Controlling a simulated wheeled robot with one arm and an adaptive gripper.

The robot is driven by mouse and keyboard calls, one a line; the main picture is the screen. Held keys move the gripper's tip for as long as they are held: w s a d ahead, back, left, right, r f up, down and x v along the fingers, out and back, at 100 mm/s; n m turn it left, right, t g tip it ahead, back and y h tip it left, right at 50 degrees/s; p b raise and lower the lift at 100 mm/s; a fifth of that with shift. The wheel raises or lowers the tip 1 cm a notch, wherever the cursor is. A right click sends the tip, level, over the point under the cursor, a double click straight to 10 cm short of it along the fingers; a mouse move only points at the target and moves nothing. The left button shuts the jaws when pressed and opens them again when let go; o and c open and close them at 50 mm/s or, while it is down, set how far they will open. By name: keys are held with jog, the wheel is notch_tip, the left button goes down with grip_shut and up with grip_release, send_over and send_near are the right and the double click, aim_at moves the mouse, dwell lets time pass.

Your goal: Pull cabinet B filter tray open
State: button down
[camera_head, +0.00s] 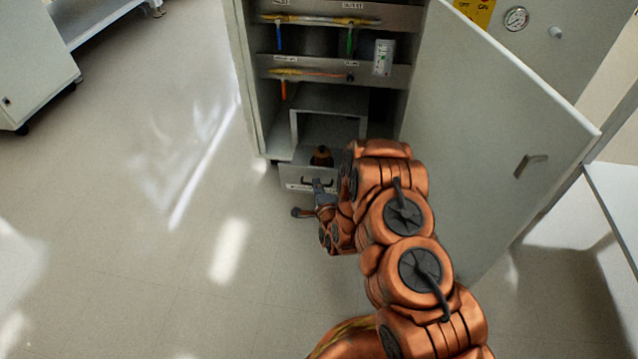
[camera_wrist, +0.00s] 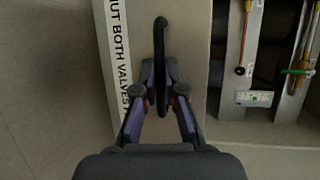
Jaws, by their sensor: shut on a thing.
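The filter tray (camera_head: 293,176) is a low grey drawer at the bottom of the open cabinet (camera_head: 250,90). Its front stands a little forward of the cabinet opening, and a dark, brownish object (camera_head: 321,156) shows behind the front. My gripper (camera_head: 319,187) is at the tray front, partly covered by my arm. In the wrist view my gripper (camera_wrist: 160,82) has its two fingers closed on the dark bar handle (camera_wrist: 160,35) of the tray. A white label (camera_wrist: 115,50) reading "...UT BOTH VALVES" runs along the tray front. No cabinet letter is legible.
The cabinet door (camera_head: 500,130) stands wide open on the right, close to my arm. Shelves above hold coloured valve levers (camera_head: 350,40) and a small grey box (camera_head: 383,57). A white bench (camera_head: 615,205) is at the right edge. The floor (camera_head: 150,220) to the left is clear.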

dwell(0.3)
jog(key=c, duration=1.2)
grip_release()
jog(key=shift+c, duration=0.2)
jog(key=shift+s, duration=0.15)
jog(key=v, duration=0.7)
jog(key=shift+s, duration=0.2)
jog(key=shift+r, duration=0.15)
